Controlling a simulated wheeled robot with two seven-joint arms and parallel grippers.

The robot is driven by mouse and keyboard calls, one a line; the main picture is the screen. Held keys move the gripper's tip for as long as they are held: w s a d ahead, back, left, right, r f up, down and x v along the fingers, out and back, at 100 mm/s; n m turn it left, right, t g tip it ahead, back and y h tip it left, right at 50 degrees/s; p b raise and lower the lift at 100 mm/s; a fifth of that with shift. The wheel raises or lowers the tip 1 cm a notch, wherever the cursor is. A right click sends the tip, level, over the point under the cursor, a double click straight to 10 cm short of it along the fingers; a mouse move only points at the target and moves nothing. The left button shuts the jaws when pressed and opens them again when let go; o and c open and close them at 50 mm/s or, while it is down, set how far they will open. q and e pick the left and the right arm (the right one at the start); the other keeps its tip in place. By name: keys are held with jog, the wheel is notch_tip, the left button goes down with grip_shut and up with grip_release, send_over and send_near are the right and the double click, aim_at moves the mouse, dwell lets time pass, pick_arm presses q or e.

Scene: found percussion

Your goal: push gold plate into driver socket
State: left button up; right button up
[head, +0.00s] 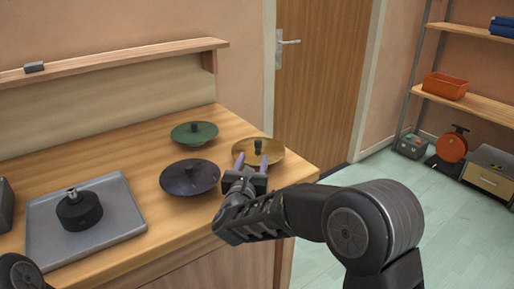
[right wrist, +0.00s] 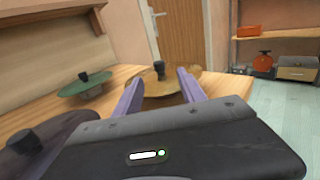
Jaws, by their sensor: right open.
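The gold plate (head: 270,152) lies near the right end of the wooden counter, with a dark upright knob at its middle. It also shows in the right wrist view (right wrist: 160,89), with its knob seen between the fingers. My right gripper (head: 252,162) is open and empty at the near side of the plate; I cannot tell whether a finger touches the rim. A round black device with a metal stud on top (head: 79,209), likely the driver with its socket, stands on a grey tray (head: 120,206) at the left. My left gripper is not in view; a dark arm part shows at the lower left.
A green plate (head: 194,132) and a dark purple plate (head: 190,177), each with a knob, lie between the tray and the gold plate. A wooden shelf (head: 120,63) runs above the counter's back. The counter ends just right of the gold plate.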

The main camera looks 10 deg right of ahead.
aim_at(257, 145)
jog(key=shift+p+x, duration=0.3)
jog(key=shift+x, duration=1.05)
jog(key=shift+w+d, duration=0.15)
jog(key=shift+w, duration=0.2)
jog(key=p+x, duration=0.1)
jog(key=x, duration=0.2)
jog(key=shift+w+r+p, duration=0.1)
jog(key=shift+w+p, duration=0.15)
jog(key=shift+p, duration=0.15)
jog(key=shift+w+d, duration=0.25)
jog(key=shift+w, duration=0.15)
jog(key=shift+c, duration=0.5)
